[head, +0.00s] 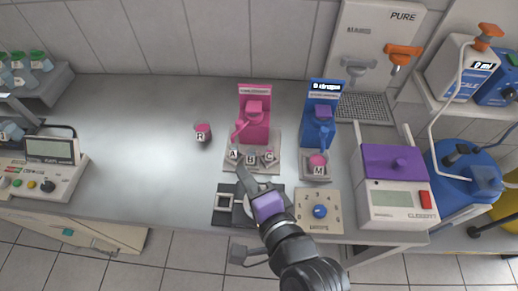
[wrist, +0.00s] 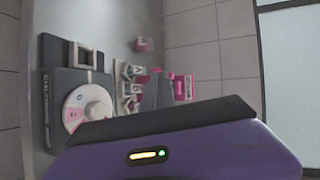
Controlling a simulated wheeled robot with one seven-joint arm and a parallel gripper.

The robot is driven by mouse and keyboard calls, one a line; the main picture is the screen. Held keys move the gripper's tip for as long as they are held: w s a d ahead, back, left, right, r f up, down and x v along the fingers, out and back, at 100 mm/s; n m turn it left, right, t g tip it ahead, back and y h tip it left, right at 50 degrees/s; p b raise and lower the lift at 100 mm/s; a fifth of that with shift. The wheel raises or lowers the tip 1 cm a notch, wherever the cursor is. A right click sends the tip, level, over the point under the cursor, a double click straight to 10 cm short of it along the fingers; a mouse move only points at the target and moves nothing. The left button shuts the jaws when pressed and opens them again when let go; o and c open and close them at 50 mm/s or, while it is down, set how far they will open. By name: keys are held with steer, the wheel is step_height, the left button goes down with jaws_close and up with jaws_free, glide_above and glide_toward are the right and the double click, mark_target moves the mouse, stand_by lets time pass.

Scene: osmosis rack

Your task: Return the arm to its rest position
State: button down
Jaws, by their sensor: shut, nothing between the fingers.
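My gripper (head: 246,180) is shut and empty. In the head view it reaches up from the bottom centre, over the front part of the bench, above a flat black device with a white round part (head: 226,202). Its purple body (head: 267,206) hides part of that device. In the wrist view the purple gripper body (wrist: 180,155) fills the bottom, and the black device (wrist: 75,95) with its white knob shows at the left.
A pink stand (head: 254,115) with cups A, B, C, a blue stand (head: 322,115) with cup M, and a dial block (head: 319,211) surround the gripper. Cup R (head: 202,132) stands apart. A purple-topped machine (head: 393,165) is at right. The bench's left middle (head: 130,140) is clear.

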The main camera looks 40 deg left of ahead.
steer(key=w+d+r+n+t, duration=0.3)
steer(key=w+d+r+t, duration=0.1)
steer(key=d+t, duration=0.1)
steer(key=s+d+f+n+t+h, duration=0.1)
steer(key=d+t+h, duration=0.15)
steer(key=d, duration=0.65)
steer(key=s+d+f+n+t+h, duration=0.1)
steer(key=s+d+t+h, duration=0.15)
steer(key=d, duration=0.55)
steer(key=s+d+f+g+h, duration=0.1)
steer(key=s+d+f+h, duration=0.2)
steer(key=s+d+h, duration=0.5)
steer(key=s+d, duration=0.9)
steer(key=d, duration=0.1)
steer(key=shift+s+d+b, duration=0.2)
steer(key=shift+d+b, duration=0.1)
steer(key=shift+d, duration=0.05)
